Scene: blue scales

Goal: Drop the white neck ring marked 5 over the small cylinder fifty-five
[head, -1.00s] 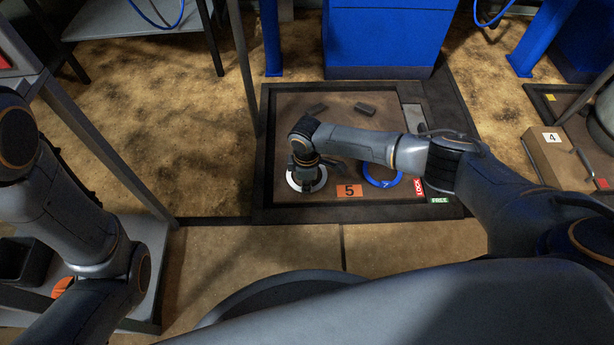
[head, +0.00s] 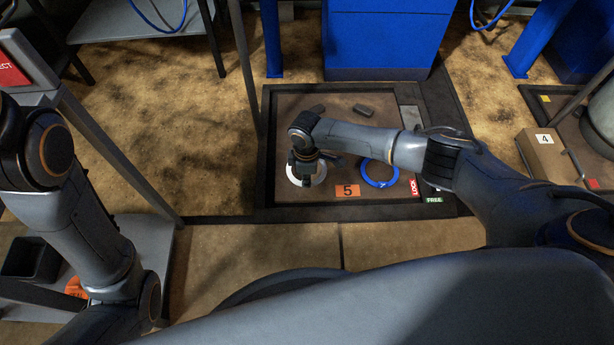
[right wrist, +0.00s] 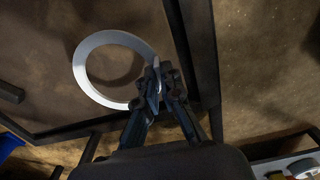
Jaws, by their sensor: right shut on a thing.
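The white neck ring (head: 321,177) is at the left front of the framed brown pit, left of the orange 5 tag (head: 347,190). My right gripper (head: 304,165) reaches down onto it from the right. In the right wrist view, my right gripper (right wrist: 160,85) is shut on one side of the white ring (right wrist: 79,65), which lies flat over the brown floor. I cannot tell whether the ring touches that floor. The number on the ring is not readable. I cannot make out the small cylinder fifty-five. My left arm shows at the left, but its gripper is out of view.
A blue ring (head: 366,178) lies right of the 5 tag, near the red LOCK and green FREE labels (head: 433,200). A box marked 4 (head: 552,158) stands at the right. A grey shelf (head: 150,235) stands at the left.

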